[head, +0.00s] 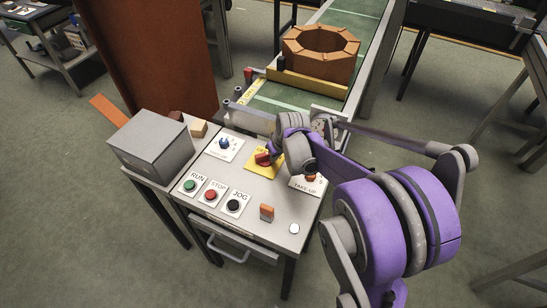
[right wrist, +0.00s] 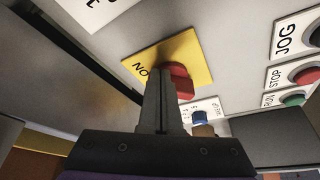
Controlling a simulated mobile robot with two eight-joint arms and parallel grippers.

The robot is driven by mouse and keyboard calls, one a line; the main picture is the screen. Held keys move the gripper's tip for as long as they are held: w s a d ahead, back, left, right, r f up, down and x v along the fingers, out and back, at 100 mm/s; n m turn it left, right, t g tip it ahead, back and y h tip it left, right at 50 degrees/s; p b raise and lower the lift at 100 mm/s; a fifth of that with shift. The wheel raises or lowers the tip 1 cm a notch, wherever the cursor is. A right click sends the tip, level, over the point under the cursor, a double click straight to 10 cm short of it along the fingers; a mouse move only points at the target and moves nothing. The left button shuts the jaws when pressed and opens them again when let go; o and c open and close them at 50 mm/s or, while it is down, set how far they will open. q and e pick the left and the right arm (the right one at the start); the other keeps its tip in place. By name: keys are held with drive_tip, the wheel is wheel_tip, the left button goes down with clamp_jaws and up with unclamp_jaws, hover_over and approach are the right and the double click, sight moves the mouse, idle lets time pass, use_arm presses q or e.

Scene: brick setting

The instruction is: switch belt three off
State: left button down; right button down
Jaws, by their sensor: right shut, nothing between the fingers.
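A red rotary switch knob (head: 263,159) sits on a yellow plate (head: 256,168) on the sloping grey control panel. In the right wrist view the red knob (right wrist: 181,83) stands just beyond my fingers, on the yellow plate (right wrist: 140,60) with partly hidden lettering. My right gripper (head: 276,153) is over the plate beside the knob; its closed fingers (right wrist: 160,75) hold nothing and overlap the knob's edge in view. I cannot tell whether they touch it. The green conveyor belt (head: 288,103) runs behind the panel. My left gripper is not in view.
The panel holds a blue knob (head: 224,142), RUN (head: 190,185), STOP (head: 211,195) and JOG (head: 234,205) buttons, and an orange piece (head: 267,212). My arm partly covers the TAKE UP plate (head: 307,187). A grey box (head: 151,145) stands left; a brick ring (head: 320,52) is on the belt.

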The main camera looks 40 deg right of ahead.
drive_tip(key=shift+d+n, duration=0.15)
drive_tip(key=shift+n, duration=0.25)
drive_tip(key=shift+w+d+n+y, duration=0.15)
drive_tip(key=shift+d+n+y, duration=0.1)
drive_tip(key=shift+n+y, duration=0.4)
drive_tip(key=shift+w+d+n+g+y, duration=0.1)
drive_tip(key=shift+w+d+n+y, duration=0.1)
drive_tip(key=shift+n, duration=0.6)
drive_tip(key=shift+w+d+n+g+y, duration=0.15)
drive_tip(key=shift+n+y, duration=0.1)
drive_tip(key=shift+n, duration=0.6)
drive_tip(key=shift+w+d+n+g+y, duration=0.1)
drive_tip(key=shift+w+d+n+y, duration=0.1)
drive_tip(key=shift+n, duration=0.6)
drive_tip(key=shift+w+d, duration=0.15)
drive_tip(key=shift+w, duration=0.25)
idle(0.5)
drive_tip(key=v, duration=1)
drive_tip(key=shift+s+r+p, duration=0.15)
drive_tip(key=shift+r+p, duration=0.2)
drive_tip(key=shift+d, duration=0.1)
